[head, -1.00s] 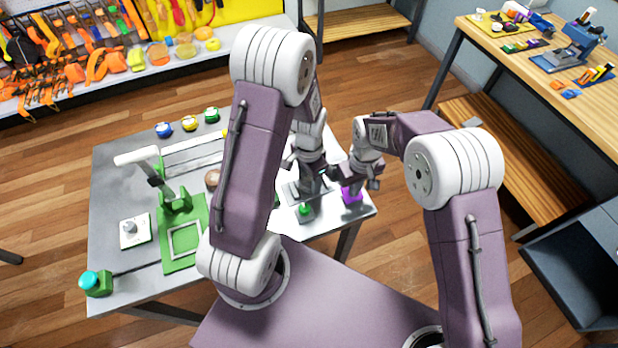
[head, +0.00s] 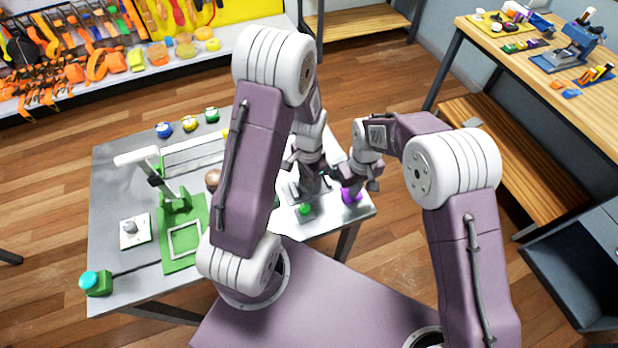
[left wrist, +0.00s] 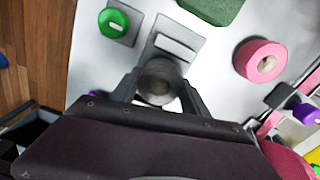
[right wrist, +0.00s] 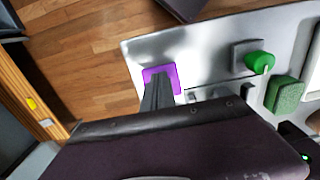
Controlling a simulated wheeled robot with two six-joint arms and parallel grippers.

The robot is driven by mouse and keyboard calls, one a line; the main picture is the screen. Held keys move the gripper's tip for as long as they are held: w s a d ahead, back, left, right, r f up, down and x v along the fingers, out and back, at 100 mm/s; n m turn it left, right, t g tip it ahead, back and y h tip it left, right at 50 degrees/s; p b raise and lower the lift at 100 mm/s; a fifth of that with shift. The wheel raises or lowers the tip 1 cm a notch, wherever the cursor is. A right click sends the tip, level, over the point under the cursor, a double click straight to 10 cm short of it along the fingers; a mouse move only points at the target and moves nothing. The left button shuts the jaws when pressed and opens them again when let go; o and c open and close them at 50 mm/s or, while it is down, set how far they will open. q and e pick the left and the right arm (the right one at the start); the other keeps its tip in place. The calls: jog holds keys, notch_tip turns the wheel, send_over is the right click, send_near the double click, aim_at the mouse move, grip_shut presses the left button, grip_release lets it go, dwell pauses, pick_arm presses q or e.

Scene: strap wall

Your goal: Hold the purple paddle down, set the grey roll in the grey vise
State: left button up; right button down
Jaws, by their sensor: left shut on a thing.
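My left gripper (left wrist: 158,92) is shut on the grey roll (left wrist: 158,77), which shows end-on between the fingers. The grey vise (left wrist: 178,38), a grey plate with a pale block, lies just beyond the roll in the left wrist view. The roll overlaps the near end of the vise in that view; I cannot tell whether they touch. The purple paddle (right wrist: 172,70) is at the table corner, and also shows in the head view (head: 351,195). My right gripper (right wrist: 157,95) has its fingers together over the paddle, apparently pressing on it; contact is partly hidden.
A green knob on a grey plate (left wrist: 113,22) stands beside the vise. A pink roll (left wrist: 260,61) and a green block (right wrist: 287,95) are nearby. A green frame with a white-handled lever (head: 180,203) takes up the table's left part. My left arm hides the table's middle.

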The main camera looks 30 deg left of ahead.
pick_arm(q)
jog(key=shift+f, duration=0.35)
jog(key=o, duration=1.5)
jog(key=shift+r, duration=3.55)
pick_arm(e)
notch_tip(320, 180, up, 5)
jog(key=p, duration=0.5)
jog(key=shift+r, duration=0.2)
pick_arm(q)
notch_tip(320, 180, up, 6)
jog(key=shift+p, duration=0.55)
pick_arm(e)
jog(key=shift+r, duration=0.8)
